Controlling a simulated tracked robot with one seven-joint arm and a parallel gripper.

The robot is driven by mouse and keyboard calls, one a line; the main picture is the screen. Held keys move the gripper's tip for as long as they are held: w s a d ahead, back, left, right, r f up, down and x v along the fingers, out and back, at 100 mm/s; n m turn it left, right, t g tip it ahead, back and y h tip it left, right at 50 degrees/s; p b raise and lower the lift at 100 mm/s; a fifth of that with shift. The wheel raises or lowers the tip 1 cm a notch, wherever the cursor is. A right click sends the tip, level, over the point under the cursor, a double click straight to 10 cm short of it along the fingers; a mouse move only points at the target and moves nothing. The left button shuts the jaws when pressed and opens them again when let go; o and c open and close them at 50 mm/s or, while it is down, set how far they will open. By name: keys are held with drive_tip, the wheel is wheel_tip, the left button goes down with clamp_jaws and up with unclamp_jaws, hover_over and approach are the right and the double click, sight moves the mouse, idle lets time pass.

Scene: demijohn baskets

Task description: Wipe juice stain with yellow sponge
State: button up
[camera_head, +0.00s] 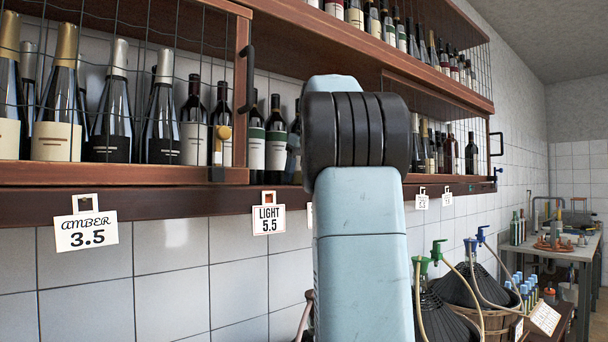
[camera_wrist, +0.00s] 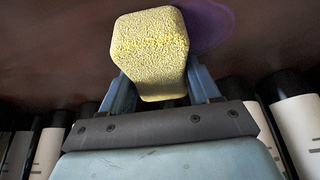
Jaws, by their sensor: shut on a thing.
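My gripper (camera_wrist: 160,95) is shut on the yellow sponge (camera_wrist: 150,48) in the wrist view, with a blue finger on each side of it. The purple juice stain (camera_wrist: 207,24) lies on the dark brown wood surface (camera_wrist: 60,50), just right of the sponge's upper part. The sponge hides part of the stain's left side. I cannot tell whether the sponge touches the surface. In the head view my arm stands in the middle and hides the gripper, the sponge and the stain.
Wine bottles stand close on both sides of my gripper, the nearest at right (camera_wrist: 298,125). A wooden wine shelf (camera_head: 150,205) with wire mesh spans the wall. Demijohn baskets (camera_head: 485,322) stand at lower right. A work table (camera_head: 560,250) is farther back.

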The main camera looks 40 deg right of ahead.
drive_tip(key=shift+s+a+f, duration=0.1)
drive_tip(key=shift+a+f, duration=0.05)
drive_tip(key=shift+a, duration=1.15)
drive_tip(key=shift+s+a+f, duration=0.1)
drive_tip(key=shift+a+f, duration=0.05)
drive_tip(key=shift+a, duration=1.1)
drive_tip(key=shift+a+r, duration=0.1)
drive_tip(key=shift+a, duration=1.6)
drive_tip(key=shift+w+r, duration=0.1)
drive_tip(key=shift+w, duration=0.2)
drive_tip(key=shift+d+r, duration=0.2)
drive_tip(key=shift+d, duration=1.55)
drive_tip(key=shift+w+d+f, duration=0.1)
drive_tip(key=shift+d, duration=1.6)
drive_tip(key=shift+d+f, duration=0.1)
drive_tip(key=shift+d, duration=1.6)
drive_tip(key=shift+a+r, duration=0.15)
drive_tip(key=shift+a, duration=1.65)
drive_tip(key=shift+s+a+f, duration=0.1)
drive_tip(key=shift+a+f, duration=0.05)
drive_tip(key=shift+a, duration=1.5)
drive_tip(key=shift+s+a+f, duration=0.1)
drive_tip(key=shift+a, duration=1.55)
